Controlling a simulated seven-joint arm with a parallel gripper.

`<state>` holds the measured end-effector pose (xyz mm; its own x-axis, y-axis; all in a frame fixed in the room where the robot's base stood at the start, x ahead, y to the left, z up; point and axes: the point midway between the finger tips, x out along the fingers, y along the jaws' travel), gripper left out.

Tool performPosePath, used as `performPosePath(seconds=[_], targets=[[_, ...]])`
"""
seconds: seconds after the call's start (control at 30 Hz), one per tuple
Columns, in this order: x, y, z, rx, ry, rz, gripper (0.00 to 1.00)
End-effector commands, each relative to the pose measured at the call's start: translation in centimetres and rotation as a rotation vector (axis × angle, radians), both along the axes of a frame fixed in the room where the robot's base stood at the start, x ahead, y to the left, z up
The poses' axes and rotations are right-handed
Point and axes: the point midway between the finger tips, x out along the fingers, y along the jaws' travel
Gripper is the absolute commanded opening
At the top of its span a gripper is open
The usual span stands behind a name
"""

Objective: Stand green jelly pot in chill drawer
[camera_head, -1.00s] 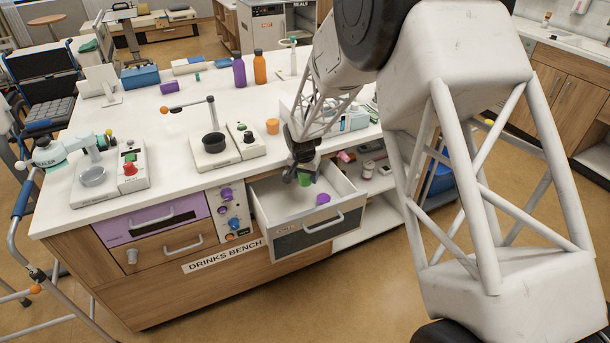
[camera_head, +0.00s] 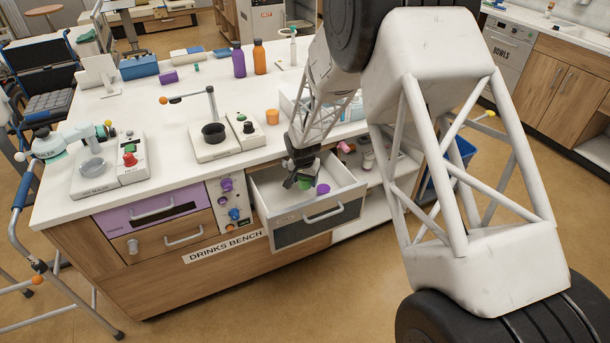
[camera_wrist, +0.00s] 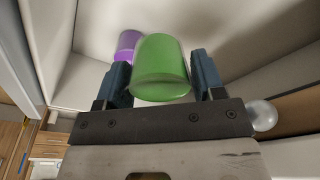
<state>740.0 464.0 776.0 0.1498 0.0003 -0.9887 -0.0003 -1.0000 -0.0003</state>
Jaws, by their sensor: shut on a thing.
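The green jelly pot (camera_wrist: 160,68) is between the two fingers of my gripper (camera_wrist: 163,82), which is shut on it in the wrist view. In the head view my gripper (camera_head: 303,184) reaches down inside the open chill drawer (camera_head: 290,217), and a little of the green pot (camera_head: 305,184) shows below it. A purple pot (camera_head: 323,188) stands in the drawer to the right of the green pot. It also shows behind and to the left of the green pot in the wrist view (camera_wrist: 128,44). I cannot tell whether the green pot touches the drawer floor.
An orange pot (camera_head: 272,117) stands on the bench top (camera_head: 140,110) above the drawer. A purple bottle (camera_head: 238,60) and an orange bottle (camera_head: 259,58) stand farther back. Open shelves with small items lie right of the drawer. The drawer's front left floor looks clear.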

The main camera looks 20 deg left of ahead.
Motion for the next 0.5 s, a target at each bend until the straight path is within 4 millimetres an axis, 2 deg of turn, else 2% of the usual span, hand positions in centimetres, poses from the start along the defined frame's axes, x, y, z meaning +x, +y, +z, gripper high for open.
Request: performPosePath(seconds=[0.5], targets=[[0.0,0.0,-3.7,-0.001,0.001,0.001,0.37]])
